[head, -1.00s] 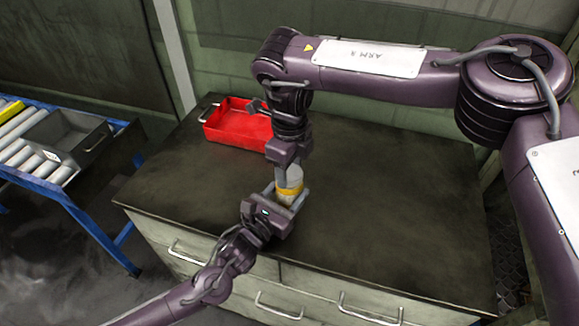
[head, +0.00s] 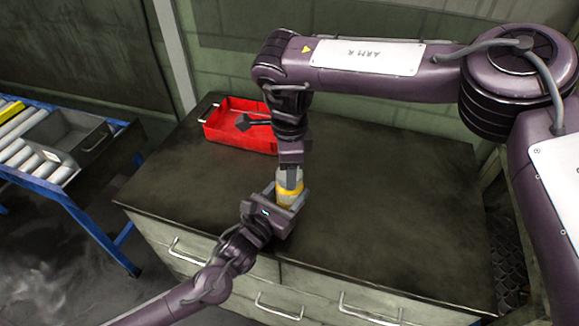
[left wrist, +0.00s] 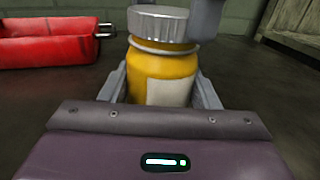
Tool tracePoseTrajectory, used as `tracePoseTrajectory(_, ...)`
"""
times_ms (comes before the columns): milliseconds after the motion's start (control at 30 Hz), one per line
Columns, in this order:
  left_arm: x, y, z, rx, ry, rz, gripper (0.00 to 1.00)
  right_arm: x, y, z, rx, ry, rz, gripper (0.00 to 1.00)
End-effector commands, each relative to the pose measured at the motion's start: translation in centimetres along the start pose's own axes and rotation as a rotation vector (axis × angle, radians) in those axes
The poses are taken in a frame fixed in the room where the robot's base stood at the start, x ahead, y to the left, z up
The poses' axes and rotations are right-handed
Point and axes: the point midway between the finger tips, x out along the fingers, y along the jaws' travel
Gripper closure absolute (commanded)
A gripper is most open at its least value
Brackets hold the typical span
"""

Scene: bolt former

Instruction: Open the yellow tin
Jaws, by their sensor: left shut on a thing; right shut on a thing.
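The yellow tin (head: 288,193) stands upright on the dark bench top, with a grey ribbed lid (left wrist: 158,24) on it in the left wrist view. The tin has a pale label (left wrist: 168,92). My left gripper (head: 289,199) is shut around the tin's body from the front. My right gripper (head: 291,174) comes straight down from above and is shut on the lid; its fingers hide part of the lid in the head view. One right finger (left wrist: 205,18) shows beside the lid in the left wrist view.
A red tray (head: 228,135) lies behind the tin at the back left, partly behind my right wrist. The bench top (head: 400,190) is clear on the right. A roller conveyor (head: 40,150) with a grey bin (head: 88,140) stands at the left.

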Motion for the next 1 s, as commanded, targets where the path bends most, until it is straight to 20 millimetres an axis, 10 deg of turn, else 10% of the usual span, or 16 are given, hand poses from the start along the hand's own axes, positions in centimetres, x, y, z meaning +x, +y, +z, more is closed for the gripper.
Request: tracePoseTrajectory(1000,0.0,0.0,-0.1,0.0,0.003,0.0,1.0,-2.2,0.0,0.0,0.001,0.0,0.0,0.76)
